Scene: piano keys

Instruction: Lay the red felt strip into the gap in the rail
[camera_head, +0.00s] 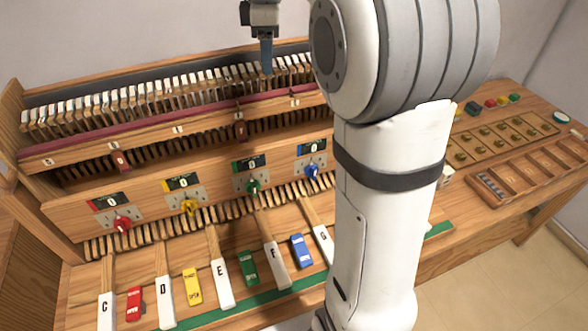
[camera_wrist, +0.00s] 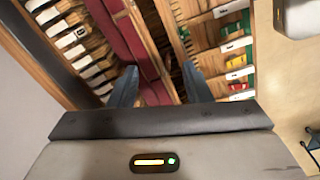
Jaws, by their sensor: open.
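My gripper (camera_head: 266,68) hangs above the back row of keys in the head view, fingers pointing down. In the wrist view its two dark blue fingers (camera_wrist: 160,84) stand apart with nothing held between them. Red felt (camera_head: 165,120) runs along the top of the wooden rail (camera_head: 80,157), below and in front of the fingers. In the wrist view dark red felt (camera_wrist: 128,42) runs down toward the gap between the fingers, split by a dark line. I cannot tell a loose strip from felt fixed on the rail. A gap in the rail is not clear, and my arm hides the rail's right end.
Lettered white keys (camera_head: 222,284) and coloured blocks (camera_head: 193,286) fill the front. A panel with coloured knobs (camera_head: 189,206) stands behind them. Dark red tabs (camera_head: 121,160) hang on the rail. A compartment tray (camera_head: 495,140) lies at right. The air above the back keys is free.

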